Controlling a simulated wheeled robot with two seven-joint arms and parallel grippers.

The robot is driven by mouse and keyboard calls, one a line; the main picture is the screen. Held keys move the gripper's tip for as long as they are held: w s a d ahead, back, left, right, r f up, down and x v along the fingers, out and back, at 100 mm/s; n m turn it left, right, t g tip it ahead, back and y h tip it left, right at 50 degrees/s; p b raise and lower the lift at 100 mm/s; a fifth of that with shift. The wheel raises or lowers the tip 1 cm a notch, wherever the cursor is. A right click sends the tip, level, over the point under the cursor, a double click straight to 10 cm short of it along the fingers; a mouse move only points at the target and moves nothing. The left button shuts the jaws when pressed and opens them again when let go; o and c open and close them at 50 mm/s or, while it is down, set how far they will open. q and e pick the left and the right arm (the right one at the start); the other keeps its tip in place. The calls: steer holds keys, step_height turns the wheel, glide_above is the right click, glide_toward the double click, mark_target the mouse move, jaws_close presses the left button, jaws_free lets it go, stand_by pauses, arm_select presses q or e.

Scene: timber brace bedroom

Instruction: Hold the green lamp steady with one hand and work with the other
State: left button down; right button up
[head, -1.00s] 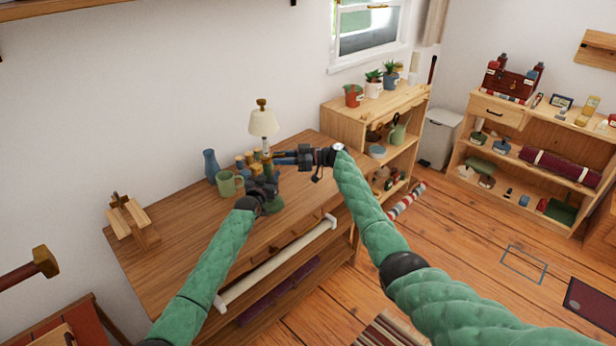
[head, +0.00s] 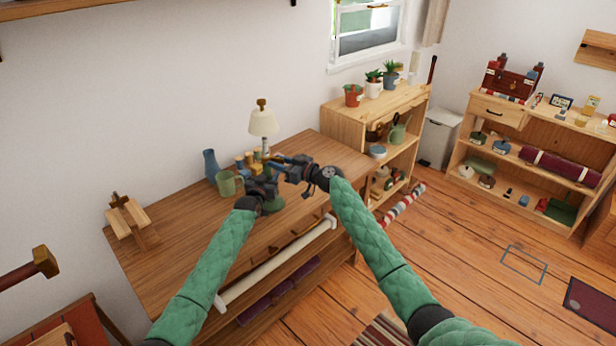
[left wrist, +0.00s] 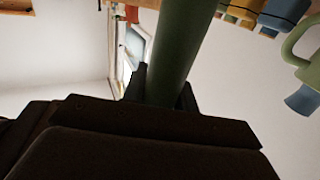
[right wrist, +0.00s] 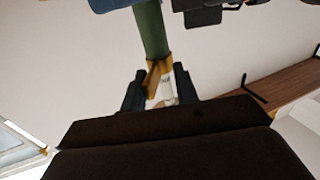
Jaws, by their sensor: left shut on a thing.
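The green lamp's base (head: 273,205) stands on the wooden dresser. Its green stem (left wrist: 175,45) passes between the fingers of my left gripper (head: 268,188), which is shut on it. In the right wrist view the stem (right wrist: 151,30) meets a brass collar (right wrist: 156,68) with a white part (right wrist: 167,91) beside it. My right gripper (right wrist: 158,88) is open, its fingers on either side of these parts; I cannot tell whether they touch. A cream shade (head: 263,122) with a brown knob shows above the grippers in the head view. The grippers hide most of the stem there.
A green mug (head: 228,184) and a blue vase (head: 210,165) stand left of the lamp, with small yellow and blue items behind it. A wooden stand (head: 129,218) is at the dresser's left end. Bare dresser top (head: 185,230) lies between. A shelf with potted plants (head: 373,84) stands right.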

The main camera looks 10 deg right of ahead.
steer(key=s+d+m, duration=0.4)
steer(key=m, duration=1)
steer(key=s+d+m+t+h, duration=0.1)
steer(key=s+d+m, duration=0.3)
steer(key=m, duration=1.1)
steer(key=shift+s+d+m, duration=0.25)
steer(key=shift+s+m, duration=0.05)
stand_by(0.8)
steer(key=shift+f, duration=0.1)
